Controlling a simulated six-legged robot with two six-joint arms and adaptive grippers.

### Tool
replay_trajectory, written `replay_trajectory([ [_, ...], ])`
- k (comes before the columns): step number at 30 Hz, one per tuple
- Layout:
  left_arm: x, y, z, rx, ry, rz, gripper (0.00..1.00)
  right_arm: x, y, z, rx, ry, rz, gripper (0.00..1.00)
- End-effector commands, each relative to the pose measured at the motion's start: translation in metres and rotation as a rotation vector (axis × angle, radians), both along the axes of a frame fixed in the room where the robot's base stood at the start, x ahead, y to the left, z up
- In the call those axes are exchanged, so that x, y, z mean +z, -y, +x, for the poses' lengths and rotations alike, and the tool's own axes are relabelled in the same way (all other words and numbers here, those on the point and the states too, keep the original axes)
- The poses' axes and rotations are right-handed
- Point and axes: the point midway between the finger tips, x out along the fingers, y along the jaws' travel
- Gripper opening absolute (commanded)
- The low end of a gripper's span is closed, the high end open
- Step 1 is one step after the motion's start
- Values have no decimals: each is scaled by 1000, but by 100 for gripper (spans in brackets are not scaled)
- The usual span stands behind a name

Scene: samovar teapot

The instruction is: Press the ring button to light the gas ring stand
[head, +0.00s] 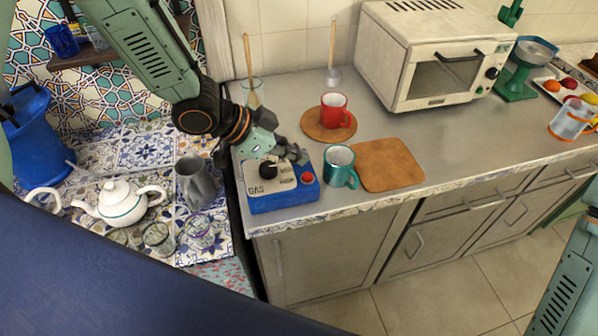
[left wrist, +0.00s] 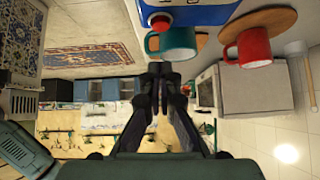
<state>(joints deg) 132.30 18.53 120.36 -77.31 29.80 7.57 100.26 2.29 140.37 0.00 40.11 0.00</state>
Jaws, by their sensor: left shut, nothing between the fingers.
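The blue gas unit (head: 283,201) stands on the counter's left end, with a cream top, dark lettering and a black knob (head: 268,169). Its red ring button (head: 307,178) is at the front right corner. In the left wrist view the red button (left wrist: 160,22) shows on the blue unit (left wrist: 215,12), at the top. My left gripper (head: 300,156) is shut and empty, over the unit's back right part, apart from the button in the picture. Its fingertips (left wrist: 160,70) also show in the left wrist view. The gripper hides part of the unit's top. My right gripper is out of view.
A teal mug (head: 341,167) stands close right of the unit, beside a brown board (head: 387,165). A red mug (head: 335,110) on a round coaster is behind. A glass with a wooden spoon (head: 252,95) stands behind my gripper. A grey pitcher (head: 195,182) and white teapot (head: 120,203) are left.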

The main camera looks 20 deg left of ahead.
Motion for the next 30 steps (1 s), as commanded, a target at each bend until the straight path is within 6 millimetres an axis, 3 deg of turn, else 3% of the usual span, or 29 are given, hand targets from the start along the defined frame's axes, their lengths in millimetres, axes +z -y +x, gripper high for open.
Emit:
replay_trajectory([
  [9,-40,6,5,0,0,0,0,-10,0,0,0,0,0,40],
  [25,-49,6,5,-1,1,0,0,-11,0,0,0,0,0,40],
  [30,-65,5,5,0,-2,0,0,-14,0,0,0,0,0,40],
])
